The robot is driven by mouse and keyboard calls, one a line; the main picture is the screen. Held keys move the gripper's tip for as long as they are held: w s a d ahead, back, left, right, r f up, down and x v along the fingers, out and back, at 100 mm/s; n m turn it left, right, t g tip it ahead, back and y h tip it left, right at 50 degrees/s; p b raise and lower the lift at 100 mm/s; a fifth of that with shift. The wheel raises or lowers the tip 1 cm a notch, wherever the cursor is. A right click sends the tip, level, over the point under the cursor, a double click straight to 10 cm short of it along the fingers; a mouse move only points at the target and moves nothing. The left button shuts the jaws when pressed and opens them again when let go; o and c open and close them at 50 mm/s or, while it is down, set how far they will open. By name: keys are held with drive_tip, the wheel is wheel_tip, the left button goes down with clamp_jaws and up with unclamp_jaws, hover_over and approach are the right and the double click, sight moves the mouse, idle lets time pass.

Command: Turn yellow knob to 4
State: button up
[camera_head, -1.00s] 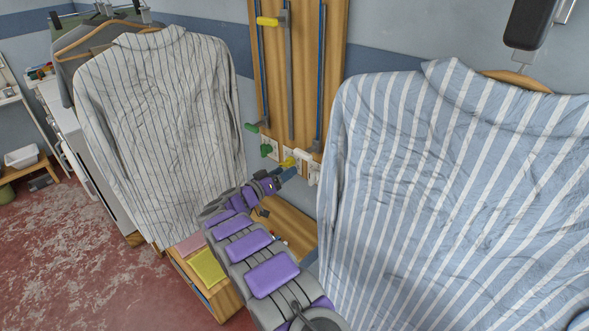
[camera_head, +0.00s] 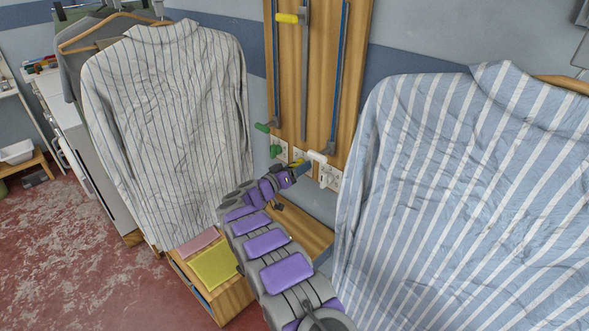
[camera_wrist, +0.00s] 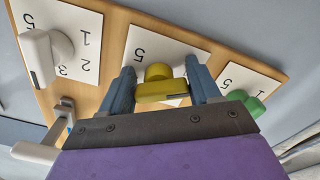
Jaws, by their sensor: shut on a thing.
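The yellow knob (camera_wrist: 157,88) is in the middle of the wrist view, in front of a white dial plate (camera_wrist: 140,50) on a wooden board. The wrist picture is upside down: a tilted, inverted 5 shows on this plate, and other digits are hidden. My gripper (camera_wrist: 163,86) has its two blue fingers on either side of the yellow knob and is shut on it. In the head view my gripper (camera_head: 302,169) is at the board's lower end, partly covering the yellow knob (camera_head: 297,161). I cannot read the knob's setting.
A white knob (camera_wrist: 46,52) and a green knob (camera_wrist: 239,97) flank the yellow one on their own numbered plates. Levers rise above, one with a yellow handle (camera_head: 287,18). Striped shirts (camera_head: 165,125) and (camera_head: 455,200) hang on both sides of my arm. A wooden cabinet (camera_head: 305,228) stands below.

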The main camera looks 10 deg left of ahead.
drive_tip(key=shift+c, duration=0.8)
